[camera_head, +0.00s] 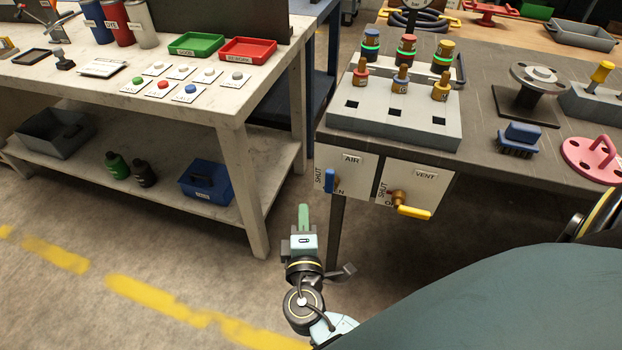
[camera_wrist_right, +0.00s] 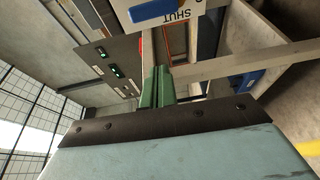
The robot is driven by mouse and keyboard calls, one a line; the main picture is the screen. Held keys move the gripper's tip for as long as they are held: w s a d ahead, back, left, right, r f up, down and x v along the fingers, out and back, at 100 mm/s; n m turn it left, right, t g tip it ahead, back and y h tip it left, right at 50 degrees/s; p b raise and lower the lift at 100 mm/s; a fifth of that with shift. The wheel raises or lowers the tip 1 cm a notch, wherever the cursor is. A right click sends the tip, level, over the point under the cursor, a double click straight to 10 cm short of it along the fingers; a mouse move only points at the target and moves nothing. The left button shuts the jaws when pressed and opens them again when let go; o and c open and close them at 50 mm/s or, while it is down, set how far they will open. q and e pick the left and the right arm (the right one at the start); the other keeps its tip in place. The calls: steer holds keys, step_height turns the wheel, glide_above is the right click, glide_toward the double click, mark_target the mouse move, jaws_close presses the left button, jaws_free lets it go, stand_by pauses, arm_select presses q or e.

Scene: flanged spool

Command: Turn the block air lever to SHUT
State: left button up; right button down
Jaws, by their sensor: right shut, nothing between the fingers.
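The blue air lever (camera_head: 329,181) is on the white AIR plate (camera_head: 351,164) at the front of the grey block's bench. It looks upright, beside the sideways SHUT mark and over part of the other mark, of which an N shows. Which mark it points to I cannot tell. In the right wrist view the lever (camera_wrist_right: 158,11) is at the top edge, with SHUT beside it. My right gripper (camera_head: 304,216), with green fingers, is shut and empty, below and left of the lever, apart from it. Its fingers (camera_wrist_right: 158,88) also show in the wrist view. My left gripper is out of view.
The VENT plate (camera_head: 414,184) with its yellow lever (camera_head: 413,212), pointing right, is close on the right. The grey block (camera_head: 395,122) with several coloured fittings stands on the bench above. A pale table (camera_head: 245,150) stands left. Floor between is clear.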

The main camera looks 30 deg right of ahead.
mark_target(331, 179)
steer(key=x, duration=1)
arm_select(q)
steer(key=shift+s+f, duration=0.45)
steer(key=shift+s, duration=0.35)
arm_select(e)
steer(key=s+d, duration=0.2)
steer(key=s, duration=0.1)
steer(key=shift+d+r, duration=0.3)
steer(key=shift+r, duration=0.1)
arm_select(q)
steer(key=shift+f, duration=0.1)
